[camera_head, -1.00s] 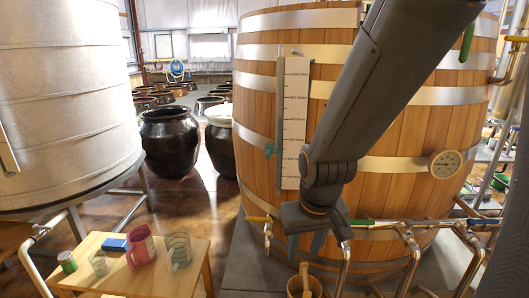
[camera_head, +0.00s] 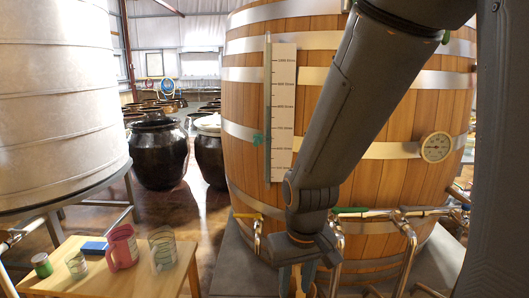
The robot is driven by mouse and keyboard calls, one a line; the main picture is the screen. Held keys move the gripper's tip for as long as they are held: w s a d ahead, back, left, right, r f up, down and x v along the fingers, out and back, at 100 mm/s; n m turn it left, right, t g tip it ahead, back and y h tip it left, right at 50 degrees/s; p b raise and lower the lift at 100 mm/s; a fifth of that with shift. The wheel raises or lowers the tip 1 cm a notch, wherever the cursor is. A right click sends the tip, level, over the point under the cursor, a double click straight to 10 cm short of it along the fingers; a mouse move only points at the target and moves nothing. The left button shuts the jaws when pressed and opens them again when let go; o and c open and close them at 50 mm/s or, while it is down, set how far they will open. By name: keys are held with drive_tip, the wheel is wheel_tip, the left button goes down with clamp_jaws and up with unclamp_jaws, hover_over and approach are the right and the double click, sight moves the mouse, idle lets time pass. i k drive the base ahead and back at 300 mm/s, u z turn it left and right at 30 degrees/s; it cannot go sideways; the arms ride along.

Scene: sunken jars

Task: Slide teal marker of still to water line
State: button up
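The still is a large wooden vat with metal hoops (camera_head: 400,110). A white scale board (camera_head: 283,100) with printed marks stands upright on its front left, with a narrow sight tube (camera_head: 267,90) along its left edge. The small teal marker (camera_head: 259,138) sits on the tube, a little below the middle of the scale. I cannot make out the water line in the tube at this size. My gripper (camera_head: 297,281) points down in front of the vat's foot, well below and right of the marker. Its two fingers are apart with nothing seen between them; their tips are near the picture's bottom edge.
Pipes with a yellow-handled tap (camera_head: 248,215) and a green-handled tap (camera_head: 350,210) run low before the vat. A wooden table (camera_head: 150,275) with a pink mug (camera_head: 122,247) and other cups stands lower left. A metal tank (camera_head: 60,100) is at left, dark jars (camera_head: 158,152) behind.

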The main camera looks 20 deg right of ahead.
sight(257, 138)
drive_tip(key=k, duration=0.35)
drive_tip(key=u, duration=1.2)
drive_tip(key=i, duration=0.95)
drive_tip(key=z, duration=0.75)
